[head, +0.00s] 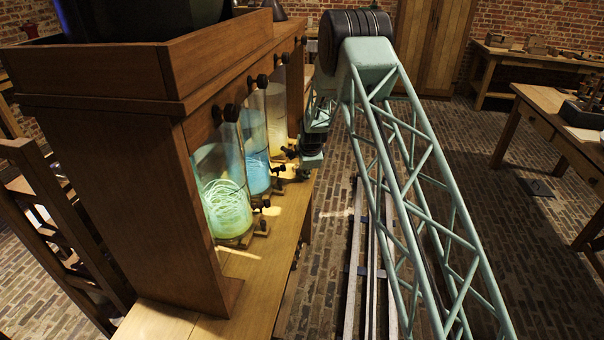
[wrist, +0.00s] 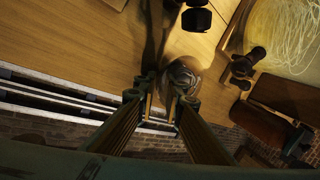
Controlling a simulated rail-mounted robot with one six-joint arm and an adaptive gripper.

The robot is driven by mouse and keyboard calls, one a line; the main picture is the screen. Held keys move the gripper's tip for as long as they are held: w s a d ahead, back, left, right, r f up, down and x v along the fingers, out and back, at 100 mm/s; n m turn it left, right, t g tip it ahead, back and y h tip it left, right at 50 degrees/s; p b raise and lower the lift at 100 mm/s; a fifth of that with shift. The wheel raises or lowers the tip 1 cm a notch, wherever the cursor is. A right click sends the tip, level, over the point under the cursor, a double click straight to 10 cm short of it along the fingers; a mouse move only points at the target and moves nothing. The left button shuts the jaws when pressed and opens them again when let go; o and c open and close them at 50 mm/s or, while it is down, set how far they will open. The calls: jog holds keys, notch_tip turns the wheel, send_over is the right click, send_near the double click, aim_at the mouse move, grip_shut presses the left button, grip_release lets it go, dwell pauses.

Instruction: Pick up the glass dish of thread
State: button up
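A small round glassy thing, which looks like the glass dish (wrist: 183,74), sits on the wooden bench ahead of my fingertips in the wrist view. It is dim, and I cannot make out thread in it. My gripper (wrist: 160,98) is open, its two fingers apart with nothing visibly held between them. The dish lies just beyond the tips, in line with the right finger; whether they touch I cannot tell. In the head view my gripper (head: 303,162) is low beside the far jar, at the bench's right edge. I cannot pick out the dish there.
Three tall glass jars, green (head: 223,195), blue (head: 255,150) and yellowish (head: 277,115), stand in a wooden cabinet (head: 165,190) along the bench (head: 262,275). Dark knobs and clamps (wrist: 243,65) jut out near the jar at the wrist view's right. Rails (head: 372,260) run along the brick floor.

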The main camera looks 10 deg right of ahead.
grip_shut()
jog(key=shift+r, duration=0.2)
jog(key=shift+r+p, duration=0.55)
jog(key=shift+r, duration=0.95)
jog(key=shift+s+r, duration=0.15)
jog(key=s, duration=0.5)
jog(key=s+a+r+p, duration=0.1)
jog(key=s, duration=0.4)
jog(key=s+a+p, duration=0.1)
jog(key=s, duration=0.4)
jog(key=shift+s+r, duration=0.15)
jog(key=shift+s, duration=0.1)
jog(key=shift+r, duration=0.15)
